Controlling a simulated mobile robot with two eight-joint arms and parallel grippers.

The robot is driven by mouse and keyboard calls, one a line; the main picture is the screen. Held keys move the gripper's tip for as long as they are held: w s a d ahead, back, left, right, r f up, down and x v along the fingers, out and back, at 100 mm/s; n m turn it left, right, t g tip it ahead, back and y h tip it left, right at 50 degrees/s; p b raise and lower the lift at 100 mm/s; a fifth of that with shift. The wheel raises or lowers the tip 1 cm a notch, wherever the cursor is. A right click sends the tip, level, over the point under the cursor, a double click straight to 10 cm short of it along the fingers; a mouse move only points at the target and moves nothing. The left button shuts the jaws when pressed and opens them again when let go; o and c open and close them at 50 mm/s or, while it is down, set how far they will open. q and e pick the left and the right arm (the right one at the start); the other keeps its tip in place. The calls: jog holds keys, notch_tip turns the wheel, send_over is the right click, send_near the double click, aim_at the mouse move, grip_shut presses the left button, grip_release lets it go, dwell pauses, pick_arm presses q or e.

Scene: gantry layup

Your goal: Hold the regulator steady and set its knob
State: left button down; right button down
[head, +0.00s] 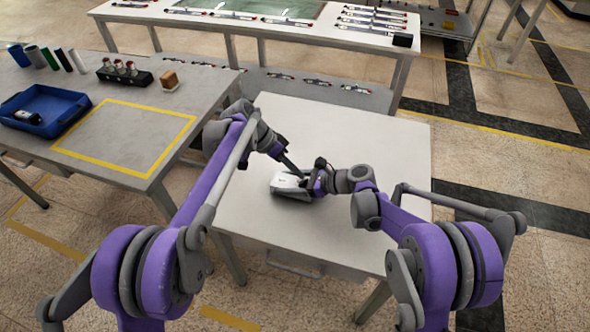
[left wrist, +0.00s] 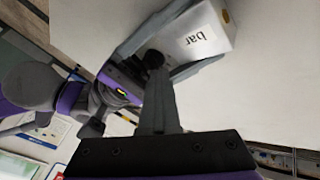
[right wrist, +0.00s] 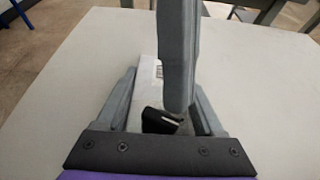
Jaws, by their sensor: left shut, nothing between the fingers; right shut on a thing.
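The regulator (head: 288,184) is a small white block on the pale middle table. In the left wrist view its white face (left wrist: 200,42) reads "bar". Its black knob (left wrist: 154,59) shows there, and in the right wrist view the knob (right wrist: 160,121) has a white mark. My right gripper (head: 310,184) is shut on the regulator, one finger along each side. My left gripper (head: 292,168) is shut and empty, coming down from above. Its fingertips (right wrist: 178,108) are close by the knob; whether they touch it I cannot tell. The regulator's gauge face is not readable.
The rest of the middle table (head: 345,125) is clear. On the left, a bench holds a blue tray (head: 45,112), a black rack (head: 124,73), a brown block (head: 169,80) and a yellow-taped square. A rear bench (head: 270,35) carries several slim parts.

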pick_arm(q)
jog(key=shift+d+m+g, duration=0.3)
jog(key=shift+m+g, duration=0.15)
jog(key=shift+m, duration=0.25)
jog(key=shift+d+m+g, duration=0.3)
jog(key=shift+m+g, duration=0.15)
jog(key=shift+m, duration=0.25)
jog(key=shift+w+f, duration=0.1)
dwell(1.0)
jog(key=shift+w+d, duration=0.4)
jog(key=shift+w, duration=0.3)
jog(key=s+v, duration=0.1)
jog(key=v, duration=0.7)
jog(key=shift+a+r+y, duration=0.2)
jog(key=shift+r+y, duration=0.1)
jog(key=s+d+m+t+y, duration=0.25)
jog(key=s+m+y, duration=0.25)
jog(key=m+y, duration=0.25)
jog(key=shift+m+h, duration=0.35)
jog(key=shift+m, duration=0.1)
jog(key=shift+w+f, duration=0.15)
jog(key=shift+f, duration=3.3)
jog(key=shift+d, duration=0.5)
